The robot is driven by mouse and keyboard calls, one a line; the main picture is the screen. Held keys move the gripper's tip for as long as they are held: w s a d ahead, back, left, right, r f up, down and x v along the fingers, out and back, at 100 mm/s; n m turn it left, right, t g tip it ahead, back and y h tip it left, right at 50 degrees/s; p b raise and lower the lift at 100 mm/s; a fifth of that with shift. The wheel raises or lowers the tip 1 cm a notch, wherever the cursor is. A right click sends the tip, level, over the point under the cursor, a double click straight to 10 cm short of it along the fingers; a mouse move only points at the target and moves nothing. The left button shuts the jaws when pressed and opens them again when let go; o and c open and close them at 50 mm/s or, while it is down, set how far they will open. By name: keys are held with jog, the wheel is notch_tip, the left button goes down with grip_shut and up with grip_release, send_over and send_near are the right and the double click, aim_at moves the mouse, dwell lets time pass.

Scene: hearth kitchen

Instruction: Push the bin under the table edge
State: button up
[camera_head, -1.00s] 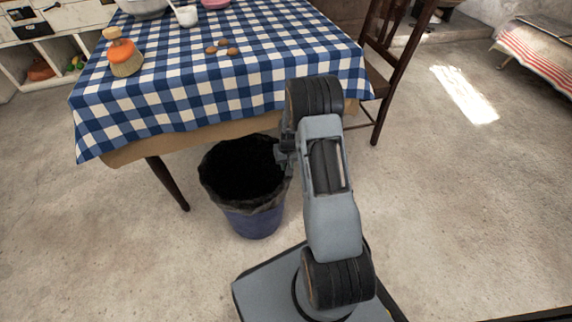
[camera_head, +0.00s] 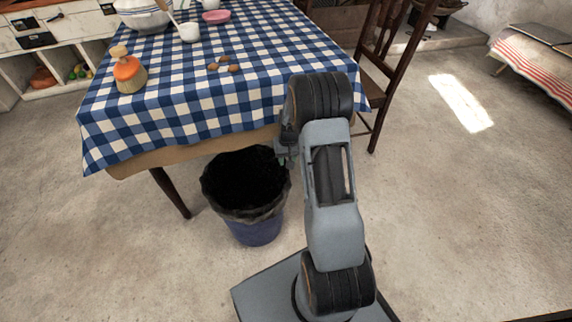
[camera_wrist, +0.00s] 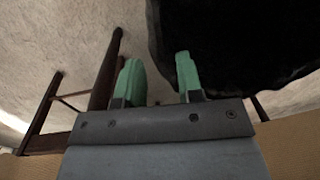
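The bin (camera_head: 257,232) is blue with a black liner (camera_head: 243,181) folded over its rim. It stands upright on the floor at the near side of the table, its back rim close to or just below the hanging cloth edge (camera_head: 180,152). My gripper (camera_head: 283,155) is at the bin's right rim, mostly hidden behind my arm. In the wrist view, the green fingers of my gripper (camera_wrist: 158,76) are apart. The black liner (camera_wrist: 225,40) fills the upper right behind the right finger, and its edge passes between the fingers. I cannot tell whether they touch it.
A dark table leg (camera_head: 170,192) stands left of the bin. A wooden chair (camera_head: 385,75) is at the table's right. The floor left and right is clear.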

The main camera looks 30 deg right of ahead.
jog(key=shift+d+r+p, duration=0.15)
jog(key=shift+r+p, duration=0.4)
jog(key=shift+r, duration=1.7)
jog(key=s+a+r+n+t+p, duration=0.1)
jog(key=s+a+r+p, duration=0.45)
jog(key=r, duration=0.75)
jog(key=s+a+r+p, duration=0.2)
jog(key=r+p, duration=0.7)
jog(key=r, duration=0.3)
jog(key=s+a+r+n+t+p, duration=0.1)
jog(key=s+a+r+p, duration=0.2)
jog(key=r+p, duration=0.7)
jog(key=s+a+r+p, duration=0.2)
jog(key=s+r+p, duration=0.1)
jog(key=r, duration=0.4)
jog(key=s+a+r+n+t+p, duration=0.1)
jog(key=s+r+p, duration=0.2)
jog(key=s+r, duration=0.3)
notch_tip(320, 180, up, 2)
jog(key=shift+s+a+r+h, duration=0.2)
jog(key=shift+s+a+h, duration=0.05)
jog(key=shift+a+h, duration=0.15)
